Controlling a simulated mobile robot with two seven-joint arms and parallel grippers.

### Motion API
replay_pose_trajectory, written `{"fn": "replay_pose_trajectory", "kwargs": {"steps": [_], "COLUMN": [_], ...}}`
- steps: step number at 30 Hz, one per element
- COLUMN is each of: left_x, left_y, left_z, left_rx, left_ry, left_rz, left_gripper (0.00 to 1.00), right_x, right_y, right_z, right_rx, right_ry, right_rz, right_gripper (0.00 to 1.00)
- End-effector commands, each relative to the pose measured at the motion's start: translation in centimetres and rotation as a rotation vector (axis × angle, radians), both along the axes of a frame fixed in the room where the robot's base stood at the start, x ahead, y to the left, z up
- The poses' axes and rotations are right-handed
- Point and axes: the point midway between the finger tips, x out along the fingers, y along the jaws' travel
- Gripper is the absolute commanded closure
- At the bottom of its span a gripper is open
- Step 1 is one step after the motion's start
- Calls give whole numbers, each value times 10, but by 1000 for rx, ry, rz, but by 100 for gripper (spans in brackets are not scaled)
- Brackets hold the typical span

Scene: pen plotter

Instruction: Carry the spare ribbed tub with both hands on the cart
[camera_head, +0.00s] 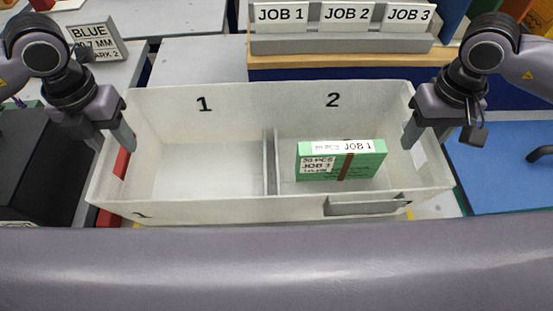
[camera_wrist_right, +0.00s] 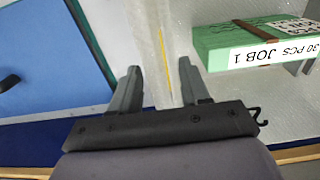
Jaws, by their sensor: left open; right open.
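A long white tub (camera_head: 200,207) stands in the middle of the head view, with compartments marked 1 and 2 and a grey divider (camera_head: 271,160) between them. I cannot make out ribs on it. A green JOB 1 box (camera_head: 340,162) with a brown band lies in compartment 2; it also shows in the right wrist view (camera_wrist_right: 255,45). My left gripper (camera_head: 108,138) is open at the tub's left end wall. My right gripper (camera_head: 438,135) is open at the right end wall; in the right wrist view its fingers (camera_wrist_right: 158,88) stand apart with the wall's pale edge between them.
A grey holder (camera_head: 340,44) with JOB 1, JOB 2 and JOB 3 cards stands behind the tub. A BLUE sign (camera_head: 97,40) is at the back left. A black block (camera_head: 35,150) is left of the tub and a blue panel (camera_head: 500,175) right of it.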

Motion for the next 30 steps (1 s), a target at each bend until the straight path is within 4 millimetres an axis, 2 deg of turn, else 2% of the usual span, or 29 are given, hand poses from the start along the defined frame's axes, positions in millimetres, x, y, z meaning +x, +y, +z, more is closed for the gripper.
{"fn": "replay_pose_trajectory", "kwargs": {"steps": [1,5,6,20,30], "left_x": [0,0,0,0,0], "left_y": [0,0,0,-1,-1], "left_z": [0,0,0,5,27], "left_rx": [0,0,0,-3,-4], "left_ry": [0,0,0,-2,-2], "left_rz": [1,1,0,-1,-1], "left_gripper": [54,96,100,100,100], "right_x": [0,0,0,0,0], "right_y": [0,0,0,1,1], "right_z": [0,0,0,4,27], "right_rx": [0,0,0,2,3], "right_ry": [0,1,1,-2,-1], "right_rz": [0,0,0,1,2], "right_gripper": [54,96,100,100,100]}}
